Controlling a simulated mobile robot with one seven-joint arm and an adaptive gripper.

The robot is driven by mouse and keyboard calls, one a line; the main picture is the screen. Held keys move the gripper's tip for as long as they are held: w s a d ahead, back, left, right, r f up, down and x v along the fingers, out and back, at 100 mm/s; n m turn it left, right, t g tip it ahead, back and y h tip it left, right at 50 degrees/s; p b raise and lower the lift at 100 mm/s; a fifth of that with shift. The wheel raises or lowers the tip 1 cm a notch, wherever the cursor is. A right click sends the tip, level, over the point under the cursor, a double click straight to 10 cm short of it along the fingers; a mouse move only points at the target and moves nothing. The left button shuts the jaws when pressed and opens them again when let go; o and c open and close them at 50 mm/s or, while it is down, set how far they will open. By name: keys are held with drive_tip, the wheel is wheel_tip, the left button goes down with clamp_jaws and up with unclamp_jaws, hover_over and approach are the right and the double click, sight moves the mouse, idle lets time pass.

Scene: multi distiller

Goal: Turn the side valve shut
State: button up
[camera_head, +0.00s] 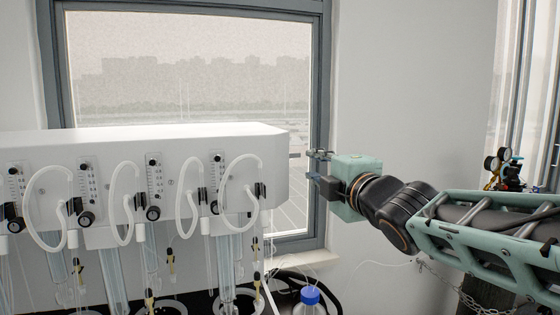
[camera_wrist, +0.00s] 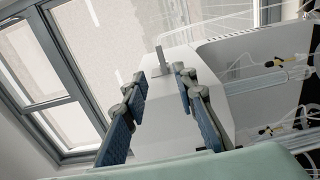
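The side valve shows in the wrist view as a small grey metal handle (camera_wrist: 162,57) with a flat plate at its base, on the white end face of the distiller (camera_wrist: 185,115). In the head view the distiller is a long white housing (camera_head: 230,140), and its valve side faces away, so I cannot make out the handle there. My gripper (camera_wrist: 161,74) is open, with one finger on either side of the handle's line and a gap between them. In the head view my gripper (camera_head: 314,165) is just right of the housing's right end. I cannot tell whether a finger touches the handle.
Flow meters (camera_head: 154,177), looped white tubes (camera_head: 182,205) and glass columns (camera_head: 228,262) line the distiller's front. A blue-capped bottle (camera_head: 310,298) stands below. A window (camera_head: 322,120) and bare wall are behind. Gauges (camera_head: 497,160) and a hanging chain (camera_head: 470,301) are at the right.

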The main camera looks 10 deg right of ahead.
sight(295, 156)
drive_tip(key=shift+w+a+p, duration=0.35)
drive_tip(key=shift+w+p, duration=0.1)
drive_tip(key=shift+w, duration=1.25)
drive_tip(key=shift+w+a+p, duration=0.3)
drive_tip(key=shift+w+p, duration=0.1)
drive_tip(key=shift+w, duration=1.3)
drive_tip(key=shift+w+a+p, duration=0.35)
drive_tip(key=shift+w+p, duration=0.1)
drive_tip(key=shift+w, duration=1.25)
drive_tip(key=shift+c, duration=0.4)
clamp_jaws()
